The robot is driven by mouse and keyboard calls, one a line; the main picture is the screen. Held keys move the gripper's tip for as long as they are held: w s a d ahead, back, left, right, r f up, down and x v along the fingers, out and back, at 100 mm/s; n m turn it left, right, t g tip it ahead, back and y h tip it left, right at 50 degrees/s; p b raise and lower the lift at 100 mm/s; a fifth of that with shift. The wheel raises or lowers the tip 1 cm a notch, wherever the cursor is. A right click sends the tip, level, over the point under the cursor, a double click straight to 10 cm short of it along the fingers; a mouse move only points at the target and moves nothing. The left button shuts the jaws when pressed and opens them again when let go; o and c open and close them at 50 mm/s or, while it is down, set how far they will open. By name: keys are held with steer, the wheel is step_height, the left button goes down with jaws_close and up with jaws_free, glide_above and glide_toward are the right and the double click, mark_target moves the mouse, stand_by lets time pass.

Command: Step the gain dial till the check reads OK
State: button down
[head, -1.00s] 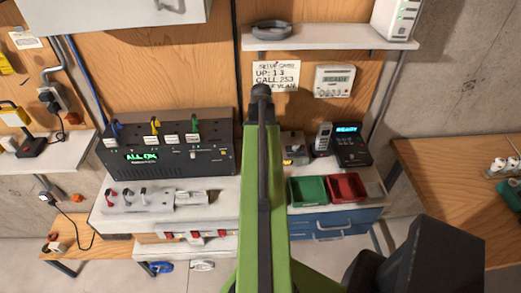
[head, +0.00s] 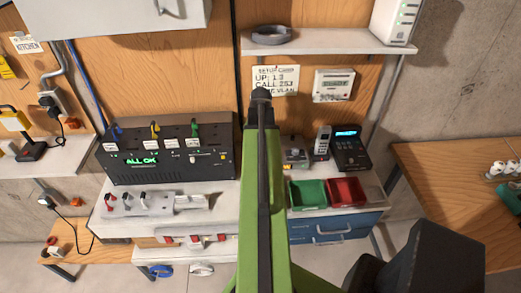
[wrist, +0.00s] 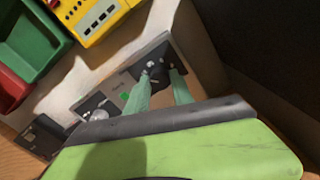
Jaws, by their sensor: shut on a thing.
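In the wrist view my gripper (wrist: 159,76) has its two green fingers on either side of a black dial (wrist: 154,66) on a grey panel (wrist: 118,82), and is shut on it. I cannot read any marking at the dial. A small green light (wrist: 125,96) shows on the panel, beside another round knob (wrist: 97,109). In the head view my own arm hides the gripper and the dial. A black box (head: 172,170) on the left of the bench has a green display (head: 141,161) reading ALL OK. I cannot tell if this is the dial's check.
A green bin (head: 307,194) and a red bin (head: 346,191) stand right of my arm. Behind them are a handset (head: 322,142) and a dark terminal (head: 351,150) with a lit blue display. A shelf (head: 330,45) hangs above, and a wooden table (head: 450,190) stands at right.

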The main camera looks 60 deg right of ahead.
steer(key=n, duration=0.6)
steer(key=shift+n, duration=0.3)
stand_by(0.4)
steer(key=c, duration=1.1)
jaws_free()
step_height(320, 180, up, 8)
steer(key=p, duration=0.7)
steer(key=shift+f+p, duration=0.1)
steer(key=shift+p, duration=0.3)
steer(key=shift+f, duration=0.1)
